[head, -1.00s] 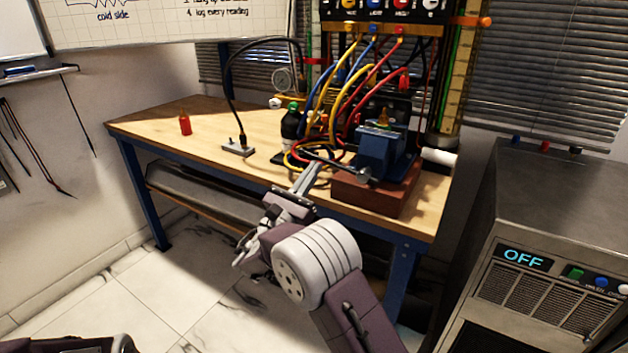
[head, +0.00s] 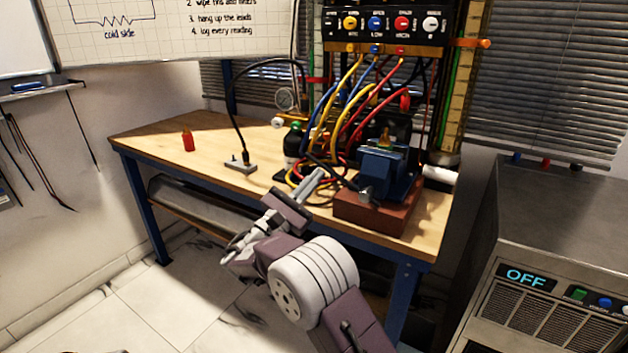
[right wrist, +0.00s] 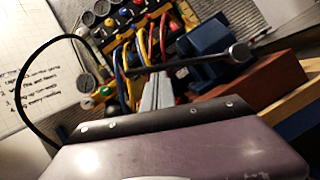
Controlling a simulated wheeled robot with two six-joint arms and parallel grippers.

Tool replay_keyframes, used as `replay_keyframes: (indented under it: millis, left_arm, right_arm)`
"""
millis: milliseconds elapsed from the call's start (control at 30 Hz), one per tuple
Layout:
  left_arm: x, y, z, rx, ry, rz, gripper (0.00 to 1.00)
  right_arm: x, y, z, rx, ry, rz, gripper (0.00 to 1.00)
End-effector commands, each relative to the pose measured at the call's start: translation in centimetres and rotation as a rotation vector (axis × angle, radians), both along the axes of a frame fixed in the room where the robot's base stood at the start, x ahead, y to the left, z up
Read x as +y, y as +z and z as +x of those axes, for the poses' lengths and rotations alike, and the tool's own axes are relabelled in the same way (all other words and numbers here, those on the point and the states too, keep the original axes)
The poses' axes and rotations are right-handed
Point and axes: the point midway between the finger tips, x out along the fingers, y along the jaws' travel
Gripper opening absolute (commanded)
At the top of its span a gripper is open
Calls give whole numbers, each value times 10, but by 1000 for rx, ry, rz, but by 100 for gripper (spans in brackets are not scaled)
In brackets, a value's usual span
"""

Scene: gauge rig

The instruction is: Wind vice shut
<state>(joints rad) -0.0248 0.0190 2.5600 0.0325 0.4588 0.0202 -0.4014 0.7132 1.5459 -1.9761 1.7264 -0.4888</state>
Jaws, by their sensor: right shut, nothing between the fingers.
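The blue vice (head: 385,168) stands on a red-brown block (head: 372,213) at the right front corner of the bench. Its dark handle bar (head: 338,174) slants across the vice's left side, with a round grey knob (head: 366,193) at the screw end. The vice (right wrist: 205,40) and the bar (right wrist: 185,64) also show in the right wrist view. My right gripper (head: 317,175) is shut and empty, just in front of the bar's left part. I cannot tell whether its fingertips (right wrist: 157,82) touch the bar. The gap between the vice jaws is not clear. My left gripper is out of view.
Red, yellow and blue leads (head: 350,110) hang from a panel and loop onto the bench behind the bar. A dark bottle (head: 293,142) stands left of them. A grey switch box (head: 240,163) and a red object (head: 188,141) lie farther left. Clear bench top lies between.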

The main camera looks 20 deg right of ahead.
Motion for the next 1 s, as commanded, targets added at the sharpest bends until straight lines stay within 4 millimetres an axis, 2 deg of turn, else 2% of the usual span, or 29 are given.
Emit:
replay_keyframes:
  millis: [167,500,600,767,867,967,1000]
  left_arm:
    - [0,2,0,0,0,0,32]
    - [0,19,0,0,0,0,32]
    - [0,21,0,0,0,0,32]
    - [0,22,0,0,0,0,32]
    - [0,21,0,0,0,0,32]
    - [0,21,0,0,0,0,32]
    - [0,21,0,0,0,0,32]
  right_arm:
    - [3,0,-2,-1,-1,-1,0]
    - [57,-26,-33,3,4,-3,0]
    - [67,-33,-39,3,2,-2,0]
    - [72,-37,-43,1,0,0,0]
    - [58,-44,-44,29,-22,40,0]
    - [11,-76,-57,130,-105,211,0]
    - [-13,-96,-70,177,-156,322,0]
